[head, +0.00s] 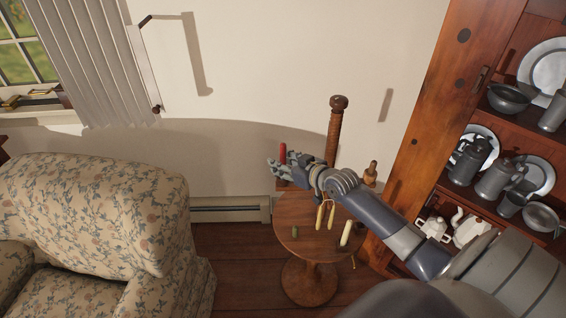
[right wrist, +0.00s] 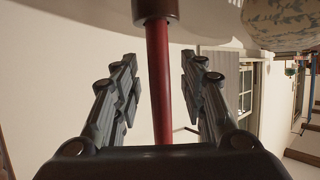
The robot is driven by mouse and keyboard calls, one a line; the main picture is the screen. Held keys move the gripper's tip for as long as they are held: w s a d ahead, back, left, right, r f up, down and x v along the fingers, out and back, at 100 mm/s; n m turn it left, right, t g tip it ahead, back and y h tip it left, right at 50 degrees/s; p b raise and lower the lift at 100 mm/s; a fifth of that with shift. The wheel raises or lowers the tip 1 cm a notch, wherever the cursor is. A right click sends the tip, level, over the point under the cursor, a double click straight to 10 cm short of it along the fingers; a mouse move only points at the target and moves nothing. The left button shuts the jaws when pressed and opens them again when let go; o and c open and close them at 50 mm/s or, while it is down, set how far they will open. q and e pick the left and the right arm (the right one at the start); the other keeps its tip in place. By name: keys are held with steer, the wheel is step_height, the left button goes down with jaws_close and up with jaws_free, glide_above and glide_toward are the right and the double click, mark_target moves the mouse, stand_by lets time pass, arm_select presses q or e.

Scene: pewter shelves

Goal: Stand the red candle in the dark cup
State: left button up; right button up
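The red candle (head: 283,153) stands upright at the back left of the round wooden table (head: 318,243). My right gripper (head: 277,170) is in front of it and hides its middle. In the right wrist view the candle (right wrist: 160,80) passes between the open fingers (right wrist: 158,85), with a gap on both sides. That view looks upside down. The candle's lower end goes into a dark brown cup-like piece (right wrist: 156,9), likely the dark cup; its foot is out of that view. My left gripper is not in view.
A tall wooden post (head: 334,130) stands behind my right wrist. Yellow candles (head: 320,217), a pale candle (head: 346,233) and a small green object (head: 294,231) are at the table's front. An armchair (head: 95,215) is at left, a pewter shelf (head: 450,90) at right.

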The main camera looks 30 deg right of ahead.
steer(key=v, duration=1.2)
steer(key=shift+w, duration=0.1)
